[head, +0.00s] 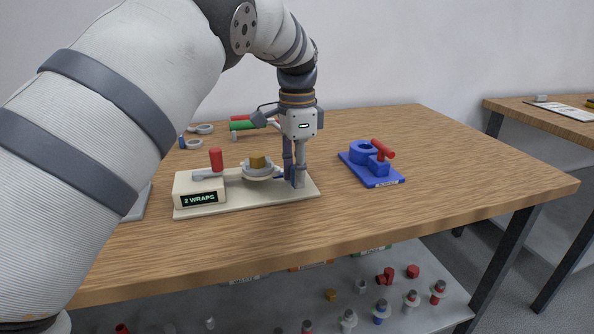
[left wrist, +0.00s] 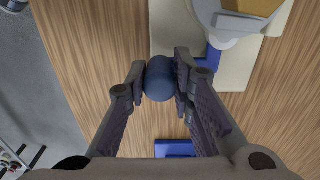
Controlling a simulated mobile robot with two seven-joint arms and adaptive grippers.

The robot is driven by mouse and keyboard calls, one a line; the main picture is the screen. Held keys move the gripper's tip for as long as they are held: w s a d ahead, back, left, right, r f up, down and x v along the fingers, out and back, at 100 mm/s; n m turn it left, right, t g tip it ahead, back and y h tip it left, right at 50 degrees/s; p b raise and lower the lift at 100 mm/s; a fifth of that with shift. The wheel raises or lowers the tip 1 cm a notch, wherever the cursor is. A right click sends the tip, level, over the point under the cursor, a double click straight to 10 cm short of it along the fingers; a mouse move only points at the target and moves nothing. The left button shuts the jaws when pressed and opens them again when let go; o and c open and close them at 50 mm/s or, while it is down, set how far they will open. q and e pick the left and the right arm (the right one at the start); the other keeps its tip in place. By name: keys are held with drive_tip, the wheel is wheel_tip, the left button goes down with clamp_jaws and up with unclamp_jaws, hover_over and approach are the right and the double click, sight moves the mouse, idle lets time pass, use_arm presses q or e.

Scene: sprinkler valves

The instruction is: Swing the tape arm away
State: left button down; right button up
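The wrapping device (head: 240,204) has a cream base, a small display reading "2 WRAPS" and a red-knobbed lever (head: 215,162). A brass-coloured block (head: 258,161) sits in its round grey holder (head: 262,172); the block also shows at the top of the left wrist view (left wrist: 250,6). The tape arm shows as a dark blue round knob (left wrist: 159,78) with a blue part (left wrist: 209,58) beside it, at the device's right end. My left gripper (head: 295,178) points down there, its fingers against both sides of the knob. The fingers hide much of the arm in the head view. My right gripper is out of view.
A blue vise (head: 372,165) with a red handle stands right of the device. Red- and green-handled tools (head: 243,125) and grey ring-ended items (head: 196,144) lie behind it. The table's (head: 450,165) right side is clear. A shelf (head: 400,300) below holds several valves.

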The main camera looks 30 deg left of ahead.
use_arm(q)
drive_tip(key=shift+w+d+n, duration=0.25)
drive_tip(key=shift+w+n, duration=0.15)
drive_tip(key=shift+n, duration=0.5)
drive_tip(key=shift+w+d+f+n+b, duration=0.15)
drive_tip(key=shift+w+n, duration=0.1)
drive_tip(key=shift+n, duration=0.35)
drive_tip(key=shift+w+d+n+b, duration=0.15)
drive_tip(key=shift+w+n, duration=0.1)
drive_tip(key=shift+n, duration=0.35)
drive_tip(key=w+n+b, duration=0.1)
drive_tip(key=n, duration=0.2)
drive_tip(key=shift+w+d, duration=0.1)
drive_tip(key=shift+w, duration=0.05)
drive_tip(key=shift+w+n, duration=0.4)
drive_tip(key=shift+n, duration=0.5)
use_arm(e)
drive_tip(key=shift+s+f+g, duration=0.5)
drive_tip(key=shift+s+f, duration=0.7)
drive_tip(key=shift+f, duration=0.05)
use_arm(q)
drive_tip(key=c, duration=1.4)
unclamp_jaws()
